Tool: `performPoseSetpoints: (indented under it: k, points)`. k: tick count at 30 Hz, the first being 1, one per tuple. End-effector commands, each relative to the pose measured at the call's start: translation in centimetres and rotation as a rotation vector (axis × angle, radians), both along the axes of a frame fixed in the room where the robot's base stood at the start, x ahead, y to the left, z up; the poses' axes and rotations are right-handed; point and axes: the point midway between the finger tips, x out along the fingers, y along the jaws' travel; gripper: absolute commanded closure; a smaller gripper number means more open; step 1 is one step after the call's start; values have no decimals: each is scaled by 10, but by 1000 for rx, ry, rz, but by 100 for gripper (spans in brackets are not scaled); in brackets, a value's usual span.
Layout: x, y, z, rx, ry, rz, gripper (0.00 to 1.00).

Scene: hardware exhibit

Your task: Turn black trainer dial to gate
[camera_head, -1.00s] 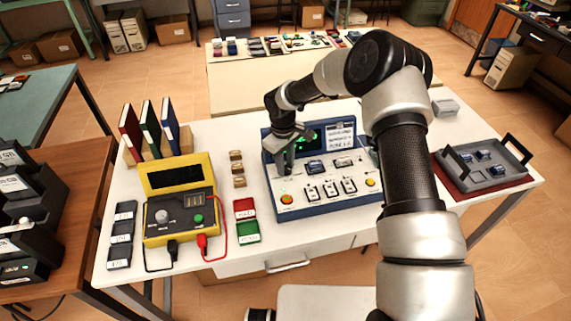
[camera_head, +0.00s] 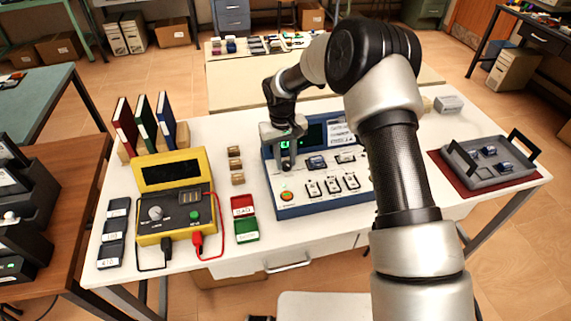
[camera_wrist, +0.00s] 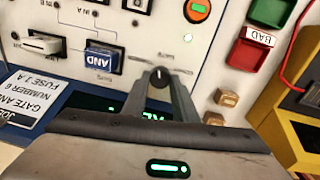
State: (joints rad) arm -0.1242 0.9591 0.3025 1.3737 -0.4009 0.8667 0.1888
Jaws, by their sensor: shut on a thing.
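The trainer (camera_head: 318,203) is a blue-framed unit with a white sloping panel on the white table. Its black dial (camera_wrist: 158,78) sits at the panel's upper left and shows in the wrist view with a pale pointer mark. My gripper (camera_wrist: 159,75) is shut on the dial, one finger on each side. The small print beside the dial is too blurred to read. A blue AND block (camera_wrist: 103,57) sits in the panel near the dial.
A yellow tester (camera_head: 172,213) with leads stands left of the trainer. A red BAD tray (camera_head: 242,203) and a green tray (camera_head: 246,232) lie between them. A grey handled tray (camera_head: 490,172) is at the right. Small tan blocks (camera_head: 236,165) stand close left of my gripper.

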Motion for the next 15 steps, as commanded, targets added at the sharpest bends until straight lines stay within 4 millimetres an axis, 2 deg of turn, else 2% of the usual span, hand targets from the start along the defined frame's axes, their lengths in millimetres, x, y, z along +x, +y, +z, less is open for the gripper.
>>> performPoseSetpoints:
  k: [6, 15]
  points:
    - [1, 0, -2, -1, -1, -149, 97]
    - [1, -1, 0, 0, -1, -268, 97]
